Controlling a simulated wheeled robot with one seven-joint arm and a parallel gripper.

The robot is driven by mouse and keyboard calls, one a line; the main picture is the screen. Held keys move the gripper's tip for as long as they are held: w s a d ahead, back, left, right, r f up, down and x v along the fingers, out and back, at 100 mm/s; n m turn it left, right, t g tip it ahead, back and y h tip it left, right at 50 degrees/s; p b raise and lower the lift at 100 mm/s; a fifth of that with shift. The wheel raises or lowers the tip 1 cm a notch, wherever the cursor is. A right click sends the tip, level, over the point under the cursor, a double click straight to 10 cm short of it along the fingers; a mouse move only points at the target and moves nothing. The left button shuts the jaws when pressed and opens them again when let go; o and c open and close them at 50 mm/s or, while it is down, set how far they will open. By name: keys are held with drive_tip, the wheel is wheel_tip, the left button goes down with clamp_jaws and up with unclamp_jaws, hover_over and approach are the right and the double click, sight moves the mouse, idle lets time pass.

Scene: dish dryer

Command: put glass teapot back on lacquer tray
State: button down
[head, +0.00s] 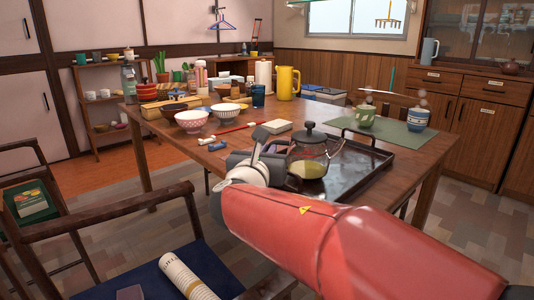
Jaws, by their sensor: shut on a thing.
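The glass teapot (308,164) has a dark lid and clear sides, with yellow-green liquid in the bottom. It shows upright in the head view, over the near-left part of the dark lacquer tray (372,163). I cannot tell whether its base touches the tray or is slightly above it. My gripper (275,150) is at the left side of the teapot, shut on it. The exact grip point is hidden by the wrist and the fingers. My red forearm covers the table's near edge and part of the view below the tray.
Bowls (192,121), a yellow jug (286,83) and many small items crowd the table's left and back. Chairs (130,215) stand at the near left.

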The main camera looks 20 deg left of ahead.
drive_tip(key=shift+f, duration=0.15)
drive_tip(key=c, duration=1.5)
unclamp_jaws()
drive_tip(key=shift+r, duration=0.3)
drive_tip(key=s+d, duration=0.2)
drive_tip(key=s, duration=1)
drive_tip(key=shift+d+f, duration=0.15)
